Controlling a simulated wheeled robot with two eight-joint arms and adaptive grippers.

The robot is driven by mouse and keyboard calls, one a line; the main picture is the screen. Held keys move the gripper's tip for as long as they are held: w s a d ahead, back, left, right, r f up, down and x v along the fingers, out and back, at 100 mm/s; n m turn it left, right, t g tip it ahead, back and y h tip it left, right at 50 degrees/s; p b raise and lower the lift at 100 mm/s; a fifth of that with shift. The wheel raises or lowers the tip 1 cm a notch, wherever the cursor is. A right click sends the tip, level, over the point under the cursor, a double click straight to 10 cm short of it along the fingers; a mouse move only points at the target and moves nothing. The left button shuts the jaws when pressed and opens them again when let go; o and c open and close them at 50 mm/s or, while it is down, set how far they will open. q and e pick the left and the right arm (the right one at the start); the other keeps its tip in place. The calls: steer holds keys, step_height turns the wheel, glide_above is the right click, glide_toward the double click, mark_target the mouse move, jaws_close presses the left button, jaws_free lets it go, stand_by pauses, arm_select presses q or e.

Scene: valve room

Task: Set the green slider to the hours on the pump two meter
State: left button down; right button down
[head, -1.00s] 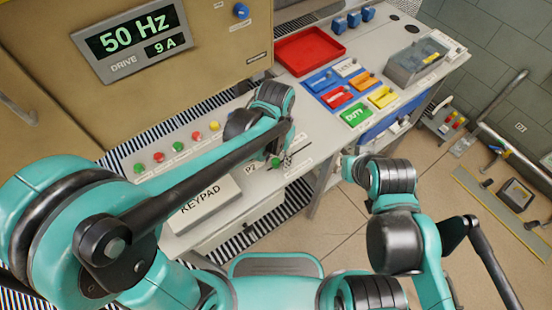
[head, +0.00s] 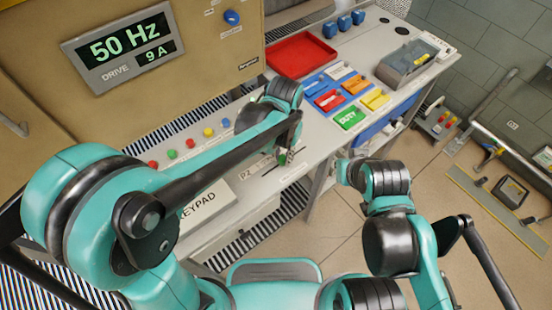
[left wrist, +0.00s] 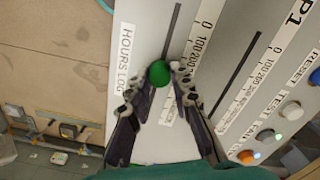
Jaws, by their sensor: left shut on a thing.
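The green slider knob (left wrist: 159,73) sits in a dark slot (left wrist: 172,32) beside a printed scale with 0, 100 and 200 marks. It shows small in the head view (head: 283,158), to the right of the P2 label (head: 245,173). My left gripper (left wrist: 157,88) is shut on the knob, one finger on each side. An HOURS LOG label (left wrist: 124,58) lies left of the slot. The pump two meter and its hours reading cannot be made out. My right gripper (head: 345,171) is off the console's front edge, its fingers unclear.
A second slot (left wrist: 238,85) with a P1 label and lit buttons (left wrist: 265,137) lies beside the slider. The drive display (head: 124,49) reads 50 Hz and 9 A. A red tray (head: 302,55), coloured blocks and a KEYPAD cover (head: 205,202) are on the console.

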mark_target(281, 158)
arm_select(q)
steer(key=c, duration=1.3)
jaws_free()
steer(key=shift+a, duration=0.1)
steer(key=shift+r, duration=0.15)
step_height(281, 158, up, 12)
steer(key=shift+f, duration=0.1)
steer(key=shift+a, duration=0.1)
steer(key=s+a+f+n+t, duration=0.1)
steer(key=s+a+t, duration=0.1)
steer(key=a, duration=0.5)
steer(key=s+a+f+n+t, duration=0.2)
steer(key=s+a, duration=0.1)
steer(key=a, duration=0.4)
steer(key=s+a+f+n+t, duration=0.1)
steer(key=s+a+n+t, duration=0.1)
steer(key=a, duration=0.5)
steer(key=shift+s+f+t, duration=0.3)
steer(key=shift+s+t, duration=0.1)
steer(key=shift+t, duration=0.2)
